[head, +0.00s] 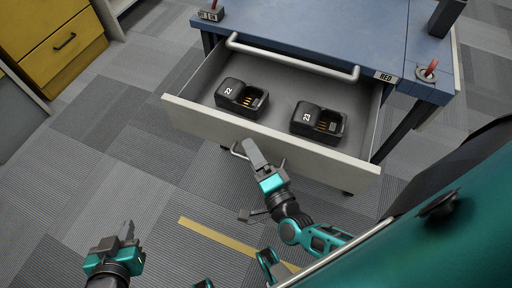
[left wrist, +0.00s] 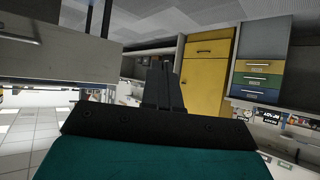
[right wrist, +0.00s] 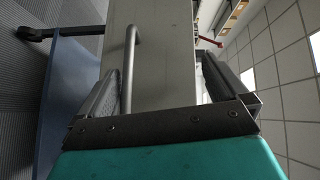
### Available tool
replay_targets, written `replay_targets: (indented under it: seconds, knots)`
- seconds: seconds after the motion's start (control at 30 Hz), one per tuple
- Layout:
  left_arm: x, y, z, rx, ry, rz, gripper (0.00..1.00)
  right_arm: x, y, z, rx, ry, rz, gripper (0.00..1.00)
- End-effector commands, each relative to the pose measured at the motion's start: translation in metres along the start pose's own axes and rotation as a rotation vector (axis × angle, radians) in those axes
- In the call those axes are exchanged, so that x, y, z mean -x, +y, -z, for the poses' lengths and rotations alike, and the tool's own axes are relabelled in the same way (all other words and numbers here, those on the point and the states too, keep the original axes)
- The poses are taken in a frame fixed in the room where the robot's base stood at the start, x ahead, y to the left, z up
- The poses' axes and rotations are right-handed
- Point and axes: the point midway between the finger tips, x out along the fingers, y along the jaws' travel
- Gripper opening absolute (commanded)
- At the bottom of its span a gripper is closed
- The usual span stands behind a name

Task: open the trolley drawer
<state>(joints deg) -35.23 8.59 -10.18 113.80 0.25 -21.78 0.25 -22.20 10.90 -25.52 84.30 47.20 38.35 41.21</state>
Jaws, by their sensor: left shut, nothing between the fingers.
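The trolley drawer (head: 300,157) stands pulled out from under the blue trolley top (head: 320,25), with its inside showing. Its metal bar handle (head: 236,150) is on the front face, partly hidden by my right gripper (head: 254,153). In the right wrist view the handle (right wrist: 129,65) stands between the open fingers, nearer the left one, with the pale drawer front behind it. I cannot tell whether a finger touches it. My left gripper (head: 125,232) is shut and empty, low at the left over the floor, away from the drawer; its closed fingers show in the left wrist view (left wrist: 164,85).
A yellow cabinet (head: 55,40) stands at the upper left. The carpet left of the drawer is clear.

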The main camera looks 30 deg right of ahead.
Motion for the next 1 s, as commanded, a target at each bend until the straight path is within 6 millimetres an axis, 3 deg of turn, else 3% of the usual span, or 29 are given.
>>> replay_targets:
  seconds: [0.03,0.1,0.23,0.53,0.57,0.6,1.0]
  knots:
    - [0.010,-0.002,0.010,0.001,-0.006,0.007,0.00,-0.012,-0.075,0.026,-0.006,0.112,0.176,0.76]
    - [0.015,-0.004,0.013,0.003,-0.005,0.014,0.00,-0.011,-0.086,0.028,-0.005,0.113,0.176,0.76]
    - [0.025,-0.008,0.018,0.006,-0.017,0.024,0.00,-0.011,-0.105,0.031,-0.005,0.112,0.176,0.76]
    - [0.046,-0.007,0.049,0.005,-0.011,0.022,0.00,-0.009,-0.142,0.037,-0.006,0.113,0.176,0.76]
    - [0.046,-0.007,0.050,0.005,-0.009,0.021,0.00,-0.009,-0.145,0.037,-0.007,0.114,0.177,0.72]
    - [0.046,-0.007,0.052,0.005,-0.006,0.021,0.00,-0.009,-0.149,0.038,-0.009,0.114,0.176,0.39]
    - [0.044,-0.006,0.053,0.001,-0.008,0.017,0.00,-0.006,-0.155,0.037,-0.015,0.105,0.160,0.38]
